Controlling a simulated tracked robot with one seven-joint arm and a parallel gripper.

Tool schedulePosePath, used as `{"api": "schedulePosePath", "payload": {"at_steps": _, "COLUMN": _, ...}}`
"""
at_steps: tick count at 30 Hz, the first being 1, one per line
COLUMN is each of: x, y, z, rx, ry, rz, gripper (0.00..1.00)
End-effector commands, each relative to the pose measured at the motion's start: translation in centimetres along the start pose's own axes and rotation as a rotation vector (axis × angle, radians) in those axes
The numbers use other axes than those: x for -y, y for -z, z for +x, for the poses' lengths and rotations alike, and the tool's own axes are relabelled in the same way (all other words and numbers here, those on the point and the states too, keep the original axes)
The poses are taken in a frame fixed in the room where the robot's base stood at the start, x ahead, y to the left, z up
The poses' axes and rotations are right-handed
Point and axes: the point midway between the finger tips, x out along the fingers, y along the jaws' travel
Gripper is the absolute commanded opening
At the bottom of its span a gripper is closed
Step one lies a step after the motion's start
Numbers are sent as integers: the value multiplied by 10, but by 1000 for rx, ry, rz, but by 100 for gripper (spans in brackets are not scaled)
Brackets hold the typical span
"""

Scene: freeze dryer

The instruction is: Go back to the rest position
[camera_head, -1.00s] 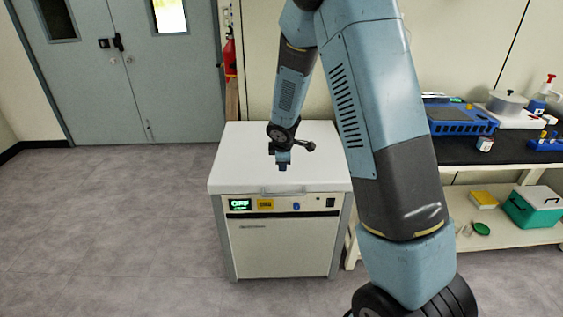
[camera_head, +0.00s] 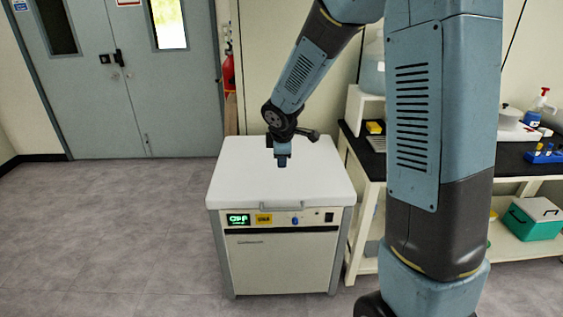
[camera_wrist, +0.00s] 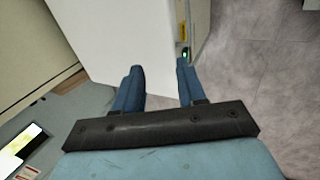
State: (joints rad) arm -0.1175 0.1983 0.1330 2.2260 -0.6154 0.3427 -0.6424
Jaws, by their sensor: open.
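My gripper (camera_head: 282,160) is in front of the white lid of the freeze dryer (camera_head: 275,185) in the head view, at the end of my blue and black arm. In the wrist view my gripper (camera_wrist: 160,82) shows two blue fingers apart with nothing between them. The white lid (camera_wrist: 115,35) lies beyond the fingers there, and grey floor shows to the right. The freeze dryer's lid is shut. Its front panel has a green display reading OFF (camera_head: 238,219). How high the fingers are above the lid is hard to tell.
A black-topped bench (camera_head: 372,158) stands to the right, partly hidden by my arm, with a blue rack (camera_head: 545,154) on it. A green box (camera_head: 532,219) is on its lower shelf. Grey double doors (camera_head: 100,90) are at the back left. The floor at left is clear.

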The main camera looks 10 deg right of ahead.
Motion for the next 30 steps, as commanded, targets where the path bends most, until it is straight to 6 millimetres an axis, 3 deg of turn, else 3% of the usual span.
{"api": "schedulePosePath", "payload": {"at_steps": 17, "x": 0, "y": -5, "z": -14, "rx": 6, "ry": -5, "rz": 28, "gripper": 40}}
{"api": "schedulePosePath", "payload": {"at_steps": 20, "x": 0, "y": -16, "z": -33, "rx": 18, "ry": -14, "rz": 94, "gripper": 40}}
{"api": "schedulePosePath", "payload": {"at_steps": 30, "x": 21, "y": -69, "z": -124, "rx": 59, "ry": -45, "rz": 471, "gripper": 40}}
